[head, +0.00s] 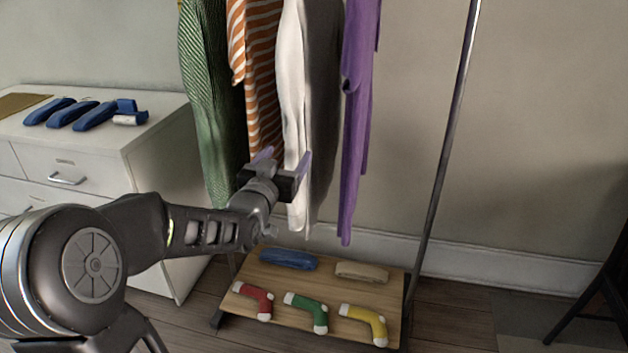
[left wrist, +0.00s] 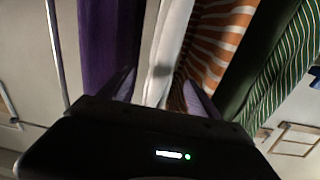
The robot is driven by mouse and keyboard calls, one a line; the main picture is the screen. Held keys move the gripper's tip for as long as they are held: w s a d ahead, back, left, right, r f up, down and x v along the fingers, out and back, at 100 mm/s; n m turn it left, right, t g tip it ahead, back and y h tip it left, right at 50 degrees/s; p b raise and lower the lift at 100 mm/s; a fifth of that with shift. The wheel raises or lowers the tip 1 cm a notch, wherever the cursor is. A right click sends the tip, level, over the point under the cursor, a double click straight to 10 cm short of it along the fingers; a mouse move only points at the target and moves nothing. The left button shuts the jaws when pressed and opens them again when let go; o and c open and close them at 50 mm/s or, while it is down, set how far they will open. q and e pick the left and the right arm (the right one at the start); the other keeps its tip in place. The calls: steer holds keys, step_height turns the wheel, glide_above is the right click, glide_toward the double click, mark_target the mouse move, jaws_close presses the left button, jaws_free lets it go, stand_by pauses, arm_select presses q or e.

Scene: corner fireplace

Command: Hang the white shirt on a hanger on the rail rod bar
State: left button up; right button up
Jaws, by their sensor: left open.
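The white shirt (head: 294,80) hangs in the row of clothes, between an orange striped garment (head: 262,95) and a purple garment (head: 358,140). Its top, any hanger and the rail bar are above the head view. My left gripper (head: 284,160) is open in front of the lower part of the white shirt. In the left wrist view the white shirt (left wrist: 166,50) passes between my two spread fingers (left wrist: 160,92). I cannot tell whether the fingers touch it. My right gripper is not in view.
A dark upright post (head: 452,130) of the rack stands right of the clothes. The wooden base shelf (head: 320,283) holds several folded and sock-like items. A white dresser (head: 165,150) with blue folded items stands at left. A green striped garment (head: 208,100) hangs leftmost.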

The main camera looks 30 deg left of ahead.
arm_select(q)
steer(key=shift+w+a, duration=0.1)
steer(key=shift+w, duration=0.05)
steer(key=x, duration=0.7)
steer(key=shift+w+a+f, duration=0.1)
steer(key=shift+w+f, duration=0.05)
steer(key=shift+w, duration=0.1)
steer(key=shift+c, duration=0.2)
jaws_close()
stand_by(0.6)
